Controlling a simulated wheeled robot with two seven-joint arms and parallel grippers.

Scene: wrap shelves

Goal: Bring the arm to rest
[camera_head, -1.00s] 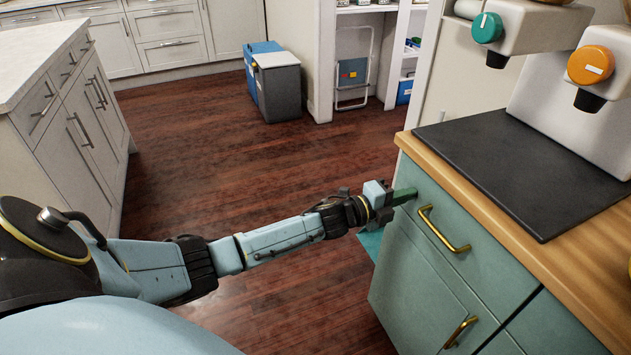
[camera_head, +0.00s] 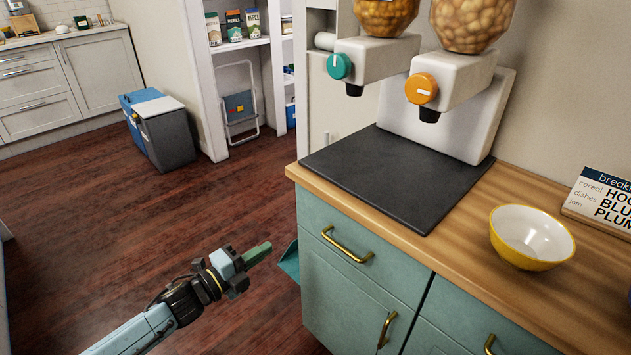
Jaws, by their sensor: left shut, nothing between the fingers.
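My left gripper (camera_head: 257,253) reaches in from the lower left, over the dark wood floor. Its fingers are shut and hold nothing. It is to the left of the green cabinet (camera_head: 325,275), with a gap between them in the picture. My right gripper is not in view.
A wooden counter (camera_head: 480,235) carries a black mat (camera_head: 385,175), a two-part dispenser (camera_head: 450,110) with teal and orange knobs, and a yellow bowl (camera_head: 532,238). A teal flap (camera_head: 290,262) juts from the cabinet's left side. A blue and grey bin (camera_head: 165,135) stands behind. The floor between is clear.

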